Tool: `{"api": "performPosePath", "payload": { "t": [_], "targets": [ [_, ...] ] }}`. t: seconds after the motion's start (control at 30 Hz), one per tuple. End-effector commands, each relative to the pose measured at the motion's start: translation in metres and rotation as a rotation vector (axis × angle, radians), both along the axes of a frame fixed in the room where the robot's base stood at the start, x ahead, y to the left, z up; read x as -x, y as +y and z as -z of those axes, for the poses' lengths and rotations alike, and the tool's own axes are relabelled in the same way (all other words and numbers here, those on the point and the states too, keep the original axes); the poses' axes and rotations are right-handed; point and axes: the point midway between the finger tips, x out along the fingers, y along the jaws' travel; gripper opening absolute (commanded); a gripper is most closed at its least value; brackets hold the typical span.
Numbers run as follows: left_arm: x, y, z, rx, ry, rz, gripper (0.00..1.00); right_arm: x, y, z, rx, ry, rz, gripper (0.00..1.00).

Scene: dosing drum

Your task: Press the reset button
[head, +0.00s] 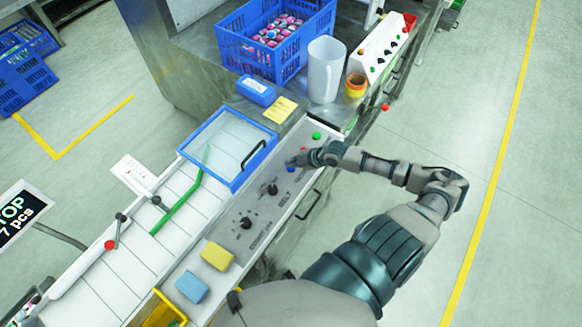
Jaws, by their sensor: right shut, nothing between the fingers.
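The control panel (225,232) runs along the conveyor's near side. A green button (316,136) sits at its upper end. A blue button (291,169) shows just below my right gripper, and a bit of red shows just above the gripper. Which button is the reset is too small to read. My right gripper (291,162) is shut and empty, its tips over the panel close to the blue button. Whether it touches the panel cannot be told. My left gripper is out of view.
A blue-framed clear cover (228,148) with a black handle lies over the conveyor. Yellow (217,256) and blue (192,287) sponges lie at the panel's lower end.

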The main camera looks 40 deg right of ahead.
Motion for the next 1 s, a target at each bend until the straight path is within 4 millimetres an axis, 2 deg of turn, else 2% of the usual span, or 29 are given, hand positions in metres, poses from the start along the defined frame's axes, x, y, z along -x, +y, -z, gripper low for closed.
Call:
{"api": "performPosePath", "payload": {
  "t": [0.33,0.73,1.0],
  "targets": [
    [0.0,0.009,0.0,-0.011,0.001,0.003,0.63,0.0,-0.005,0.003,-0.005,0.001,0.001,0.0],
    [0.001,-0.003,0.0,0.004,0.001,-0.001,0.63,0.0,-0.002,0.001,-0.001,0.001,0.001,0.0],
    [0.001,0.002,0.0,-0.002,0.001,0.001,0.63,0.0,-0.003,0.002,-0.002,0.0,0.001,0.0]
  ]
}}
